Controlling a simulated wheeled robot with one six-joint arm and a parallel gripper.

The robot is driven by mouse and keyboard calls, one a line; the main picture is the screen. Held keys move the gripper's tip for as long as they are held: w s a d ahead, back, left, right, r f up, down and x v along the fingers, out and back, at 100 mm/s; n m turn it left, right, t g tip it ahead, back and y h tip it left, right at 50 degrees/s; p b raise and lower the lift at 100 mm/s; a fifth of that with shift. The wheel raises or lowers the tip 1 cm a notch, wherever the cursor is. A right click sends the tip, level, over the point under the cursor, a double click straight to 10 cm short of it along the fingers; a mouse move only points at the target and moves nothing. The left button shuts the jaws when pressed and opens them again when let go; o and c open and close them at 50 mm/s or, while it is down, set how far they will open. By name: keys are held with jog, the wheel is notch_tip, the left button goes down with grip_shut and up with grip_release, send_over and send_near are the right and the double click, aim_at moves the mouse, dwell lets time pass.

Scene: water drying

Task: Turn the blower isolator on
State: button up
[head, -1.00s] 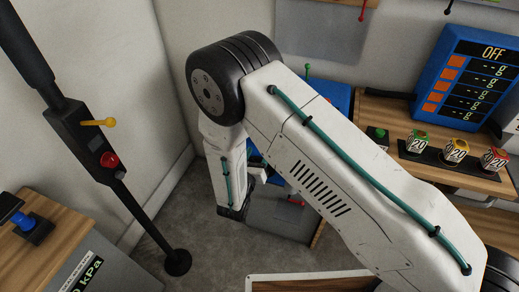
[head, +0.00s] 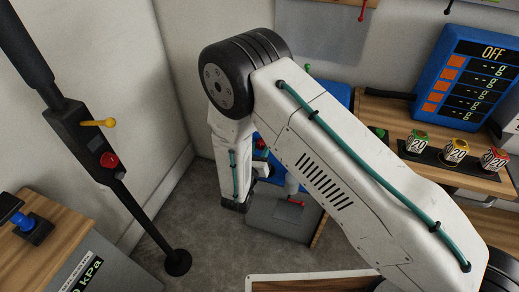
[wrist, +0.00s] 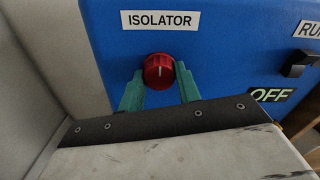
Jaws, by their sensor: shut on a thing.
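The red isolator knob (wrist: 158,71) is on a blue panel (wrist: 225,60) under a white "ISOLATOR" label (wrist: 160,20) in the wrist view. Its white pointer mark stands about upright. My gripper (wrist: 160,76) has one green finger on each side of the knob and is shut on it. A display (wrist: 271,95) to the right on the panel reads "OFF".
A black switch (wrist: 299,63) sits right of the knob, beside a partly cut-off label. In the head view a black post (head: 85,140) with a yellow lever and red button stands left. A wooden shelf (head: 385,108) with several numbered blocks is at right.

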jog(key=m, duration=0.4)
jog(key=shift+m, duration=0.4)
jog(key=m, duration=0.4)
jog(key=shift+a+m, duration=0.1)
jog(key=shift+m, duration=0.2)
jog(key=m, duration=0.4)
jog(key=shift+m, duration=2.1)
jog(key=o, duration=1)
jog(key=shift+c, duration=0.2)
